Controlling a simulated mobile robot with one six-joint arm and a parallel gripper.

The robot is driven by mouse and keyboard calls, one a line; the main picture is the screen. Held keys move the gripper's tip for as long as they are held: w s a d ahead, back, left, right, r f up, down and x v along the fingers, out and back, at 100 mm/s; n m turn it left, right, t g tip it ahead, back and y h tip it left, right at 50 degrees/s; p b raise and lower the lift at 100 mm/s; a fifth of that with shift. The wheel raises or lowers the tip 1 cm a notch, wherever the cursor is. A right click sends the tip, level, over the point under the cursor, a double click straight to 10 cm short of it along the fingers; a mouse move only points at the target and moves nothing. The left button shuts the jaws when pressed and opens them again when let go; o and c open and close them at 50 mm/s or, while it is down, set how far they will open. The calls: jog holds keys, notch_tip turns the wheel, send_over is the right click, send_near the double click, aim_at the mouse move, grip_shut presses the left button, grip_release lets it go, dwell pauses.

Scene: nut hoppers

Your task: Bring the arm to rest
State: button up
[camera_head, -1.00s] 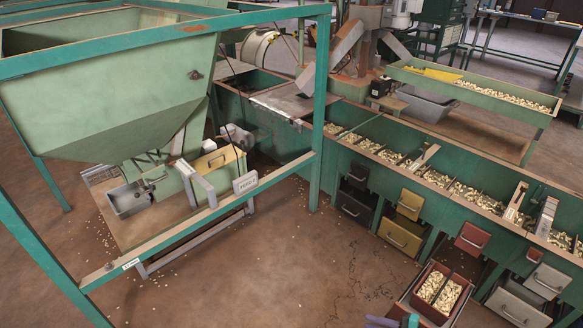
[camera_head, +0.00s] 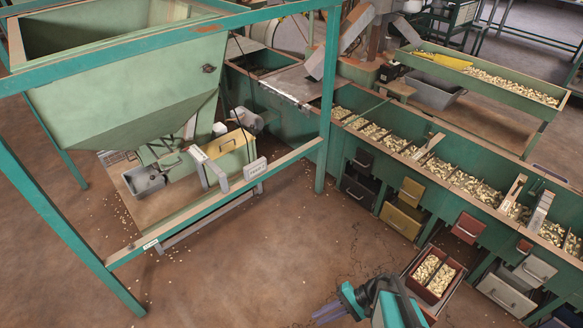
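My gripper (camera_head: 326,313) shows at the bottom edge, right of centre, at the end of my teal and black arm. Its dark bluish fingers point left over the bare brown floor. They look close together, but the gap between them is too small to read. I see nothing hanging from them. Most of my arm is cut off by the bottom edge. The gripper appears apart from the red bin (camera_head: 452,285) of nuts to its upper right.
A green hopper (camera_head: 130,95) on a teal frame (camera_head: 215,208) stands at left. A long green trough bench (camera_head: 345,143) with nut compartments runs along the right, with black, yellow, red and grey drawers below. A raised nut tray (camera_head: 533,103) stands behind. Middle floor is clear.

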jog(key=s+a+r+n+g+h+p, duration=0.2)
jog(key=s+r+n+g+h+p, duration=0.3)
jog(key=s, duration=0.4)
jog(key=s+d+t+h, duration=0.1)
jog(key=d+t+h, duration=0.1)
jog(key=d+h, duration=0.3)
jog(key=d+p, duration=0.1)
jog(key=d, duration=0.2)
jog(key=shift+h, duration=0.4)
